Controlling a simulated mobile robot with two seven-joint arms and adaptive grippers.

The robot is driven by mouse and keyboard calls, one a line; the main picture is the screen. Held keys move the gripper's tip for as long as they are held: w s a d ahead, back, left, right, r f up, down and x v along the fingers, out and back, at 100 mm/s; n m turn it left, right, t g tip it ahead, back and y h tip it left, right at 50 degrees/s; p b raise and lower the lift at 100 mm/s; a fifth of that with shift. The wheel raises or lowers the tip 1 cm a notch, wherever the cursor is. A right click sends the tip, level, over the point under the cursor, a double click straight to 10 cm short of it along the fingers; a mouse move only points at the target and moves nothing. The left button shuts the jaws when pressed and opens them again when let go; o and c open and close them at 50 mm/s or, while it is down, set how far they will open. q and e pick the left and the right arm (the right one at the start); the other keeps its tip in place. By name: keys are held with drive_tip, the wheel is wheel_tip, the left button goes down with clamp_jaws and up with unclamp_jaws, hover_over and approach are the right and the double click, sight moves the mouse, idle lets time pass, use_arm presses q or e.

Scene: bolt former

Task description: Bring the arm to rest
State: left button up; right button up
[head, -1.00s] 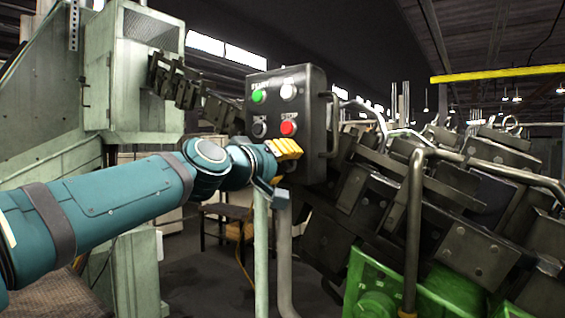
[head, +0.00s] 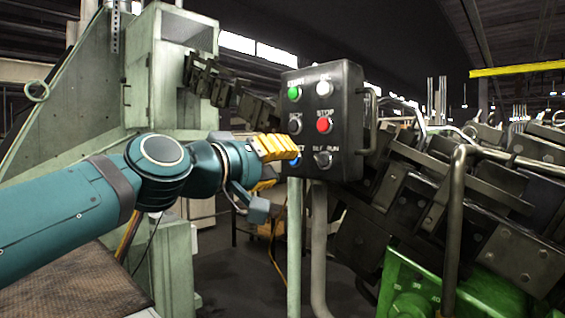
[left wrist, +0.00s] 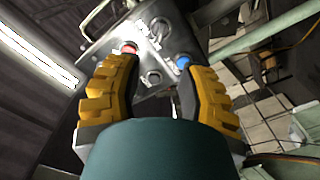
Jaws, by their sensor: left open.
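My left arm comes in from the left in the head view, with its left gripper (head: 282,150) in front of the lower left of a dark control panel (head: 345,92). Its yellow fingers partly cover a blue button (head: 295,162). In the left wrist view the two fingers stand apart with nothing between them, and the gripper (left wrist: 158,68) points at the panel (left wrist: 140,25). There a red button (left wrist: 128,47) shows by the left fingertip and a blue button (left wrist: 183,62) by the right one. I cannot tell whether a finger touches the panel. My right gripper is not in view.
The panel also bears a green start button (head: 294,93), a white button (head: 324,88) and a red stop button (head: 323,125). Dark machinery (head: 440,200) fills the right. A pale green cabinet (head: 155,80) stands behind my arm. A brown surface (head: 85,285) lies below it.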

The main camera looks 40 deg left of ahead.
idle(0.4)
use_arm(q)
drive_tip(key=w+d+f+g+b, duration=0.1)
drive_tip(key=w+d+f+g, duration=0.1)
drive_tip(key=w+f, duration=0.6)
drive_tip(key=w+d+f+g+b, duration=0.15)
drive_tip(key=w+f, duration=0.35)
drive_tip(key=f, duration=0.8)
drive_tip(key=w+d+f+m+g+h+b, duration=0.1)
drive_tip(key=w+d+f+g, duration=0.15)
drive_tip(key=f, duration=0.95)
drive_tip(key=w+d+f+m+g+b, duration=0.1)
drive_tip(key=d+f+g, duration=0.15)
drive_tip(key=f, duration=1.05)
drive_tip(key=s+d+f+m+g+b, duration=0.1)
drive_tip(key=s+d+f+g, duration=0.2)
drive_tip(key=f, duration=0.7)
drive_tip(key=s+d+f+m+h+b, duration=0.1)
drive_tip(key=s+d+f, duration=0.35)
drive_tip(key=f, duration=0.55)
drive_tip(key=s+d+f+m+g+b, duration=0.1)
drive_tip(key=s+d+f+g+b, duration=0.3)
drive_tip(key=f, duration=0.6)
drive_tip(key=s+d+f+m+p, duration=0.1)
drive_tip(key=s+d+f, duration=0.2)
drive_tip(key=s+f, duration=0.4)
drive_tip(key=s, duration=0.3)
drive_tip(key=shift+f+m+h, duration=0.3)
drive_tip(key=shift+f+h, duration=0.1)
